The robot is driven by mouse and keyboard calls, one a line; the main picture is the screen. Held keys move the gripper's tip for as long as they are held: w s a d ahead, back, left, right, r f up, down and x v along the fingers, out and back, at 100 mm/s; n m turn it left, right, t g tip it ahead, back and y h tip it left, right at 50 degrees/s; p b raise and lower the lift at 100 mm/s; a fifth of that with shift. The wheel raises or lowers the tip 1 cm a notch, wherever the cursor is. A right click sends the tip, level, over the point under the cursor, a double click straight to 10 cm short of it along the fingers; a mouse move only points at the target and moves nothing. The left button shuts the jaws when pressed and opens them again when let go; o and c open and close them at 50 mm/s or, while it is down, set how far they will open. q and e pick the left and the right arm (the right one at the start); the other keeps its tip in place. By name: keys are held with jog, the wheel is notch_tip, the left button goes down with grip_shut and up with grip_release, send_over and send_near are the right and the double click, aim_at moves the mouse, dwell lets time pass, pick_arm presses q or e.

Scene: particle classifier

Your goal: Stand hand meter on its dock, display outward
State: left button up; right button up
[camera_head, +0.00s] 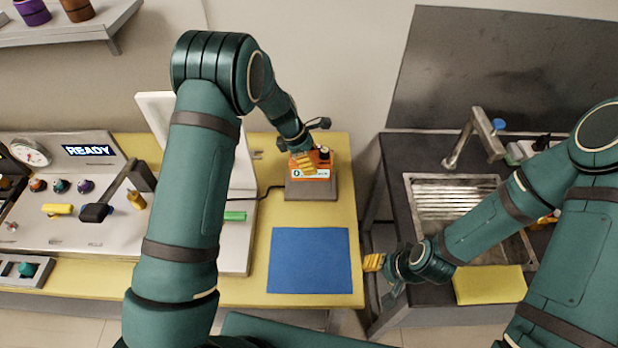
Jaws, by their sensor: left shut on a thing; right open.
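The orange hand meter (323,161) with a white label strip and a dark knob is at the grey dock (312,190), near the back right of the yellow bench. My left gripper (305,162) is shut on the meter from above, and its yellow fingertips cover part of it. The meter looks upright, with its white label toward me; I cannot tell whether it is fully seated on the dock or where its display is. My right gripper (374,262) is open and empty, between the bench and the sink counter.
A blue mat (310,261) lies bare on the bench (258,293) in front of the dock. A dark cable runs left from the dock. A machine panel reading READY (89,150) stands left. The sink (455,190), tap (462,140) and yellow sponge (490,285) are right.

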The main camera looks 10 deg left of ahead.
pick_arm(q)
notch_tip(320, 180, down, 7)
jog(key=shift+w+r, duration=0.1)
dwell(0.3)
jog(key=shift+r, duration=0.1)
jog(key=o, duration=1.4)
jog(key=shift+f+b, duration=0.2)
jog(key=shift+b, duration=0.1)
jog(key=shift+c, duration=0.2)
jog(key=shift+r, duration=0.1)
jog(key=shift+a+r, duration=0.1)
jog(key=shift+r, duration=0.2)
jog(key=v, duration=0.7)
jog(key=shift+p, duration=0.35)
